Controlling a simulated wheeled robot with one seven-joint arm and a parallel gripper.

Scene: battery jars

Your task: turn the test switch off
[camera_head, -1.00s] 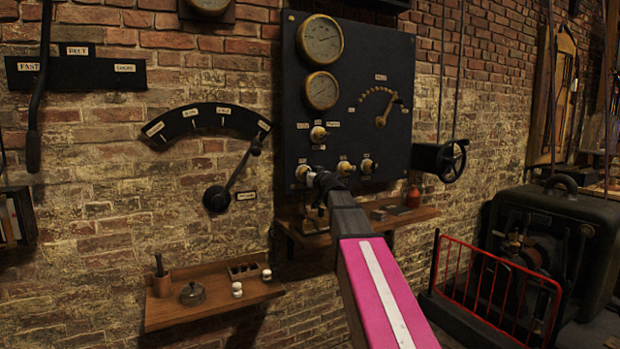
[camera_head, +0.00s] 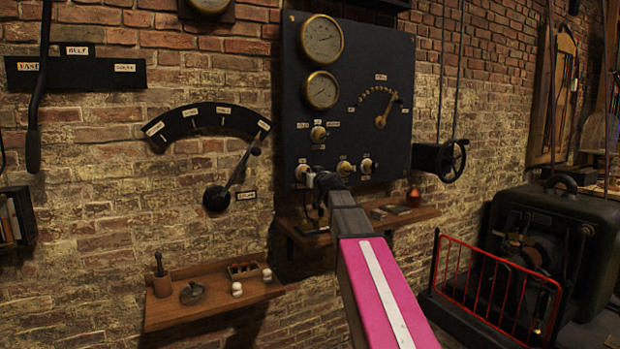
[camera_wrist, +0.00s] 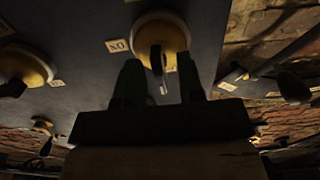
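A dark panel (camera_head: 350,100) on the brick wall carries several brass switches with small white labels, too small to read in the head view. My gripper (camera_head: 316,180) is at the lower-left brass switch (camera_head: 302,172), partly covering it. In the wrist view, this switch's round brass base (camera_wrist: 175,33) and dark lever (camera_wrist: 156,58) show above the fingers. The two dark fingers of my gripper (camera_wrist: 160,82) are apart, one on each side of the lever, with visible gaps. A label (camera_wrist: 117,46) beside it seems to read ON upside down. Contact cannot be told.
Other brass switches (camera_head: 344,167) sit close to the right, and one (camera_head: 318,133) sits above. A wooden shelf (camera_head: 410,217) with small items is just below the panel. A lever with a dial plate (camera_head: 205,120) is to the left; a handwheel (camera_head: 453,161) is at right.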

